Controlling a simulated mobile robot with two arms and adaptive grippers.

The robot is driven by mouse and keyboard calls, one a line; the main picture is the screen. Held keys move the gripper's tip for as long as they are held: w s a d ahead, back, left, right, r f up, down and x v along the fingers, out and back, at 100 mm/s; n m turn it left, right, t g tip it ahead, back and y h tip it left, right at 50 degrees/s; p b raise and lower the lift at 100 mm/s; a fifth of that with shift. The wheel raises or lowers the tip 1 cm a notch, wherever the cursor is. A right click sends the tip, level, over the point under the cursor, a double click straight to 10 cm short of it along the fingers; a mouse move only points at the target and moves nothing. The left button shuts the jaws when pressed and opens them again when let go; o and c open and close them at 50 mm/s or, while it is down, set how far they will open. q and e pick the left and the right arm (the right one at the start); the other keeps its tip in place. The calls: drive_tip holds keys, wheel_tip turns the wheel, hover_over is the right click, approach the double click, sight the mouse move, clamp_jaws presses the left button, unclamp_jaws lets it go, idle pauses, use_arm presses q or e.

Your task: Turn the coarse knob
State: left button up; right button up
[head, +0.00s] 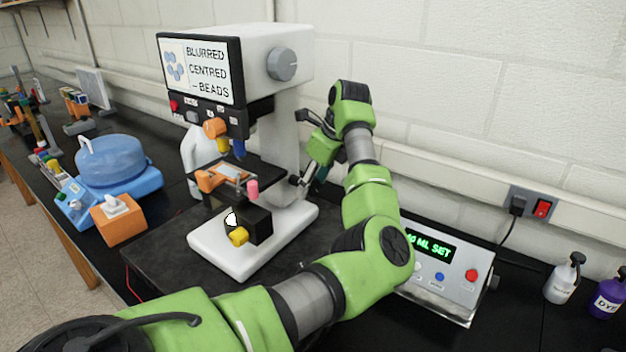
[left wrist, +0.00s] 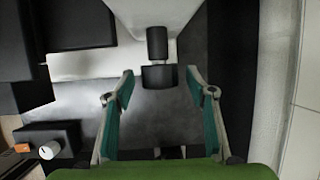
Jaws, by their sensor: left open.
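The microscope (head: 295,140) stands on the bench with a white base, and its screen (head: 199,70) reads "BLURRED CENTRED ~ BEADS". My left gripper (head: 308,172) is beside the right side of its column, with the fingers partly hidden by my wrist. In the left wrist view my left gripper (left wrist: 160,74) is open and its teal-padded fingers are spread. A stepped black knob (left wrist: 157,44) sticks out from the white column between the fingertips, with clear gaps on both sides. I take it for the coarse knob; no label shows. My right gripper is out of view.
A grey knob (head: 283,64) is high on the microscope's side. The stage (head: 243,176) carries orange and pink parts. A control box (head: 440,270) reading "ML SET" stands right of the microscope. The wall (head: 450,90) is close behind my arm.

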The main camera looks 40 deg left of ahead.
use_arm(q)
drive_tip(key=shift+a, duration=0.1)
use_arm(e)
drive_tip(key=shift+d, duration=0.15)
use_arm(q)
drive_tip(key=c, duration=1.1)
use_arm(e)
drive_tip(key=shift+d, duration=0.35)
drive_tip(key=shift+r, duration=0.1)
use_arm(q)
drive_tip(key=shift+w+r+g+p, duration=0.1)
drive_tip(key=shift+g+p, duration=0.3)
drive_tip(key=shift+w+g+p, duration=0.1)
drive_tip(key=shift+g+p, duration=0.35)
drive_tip(key=shift+g, duration=0.15)
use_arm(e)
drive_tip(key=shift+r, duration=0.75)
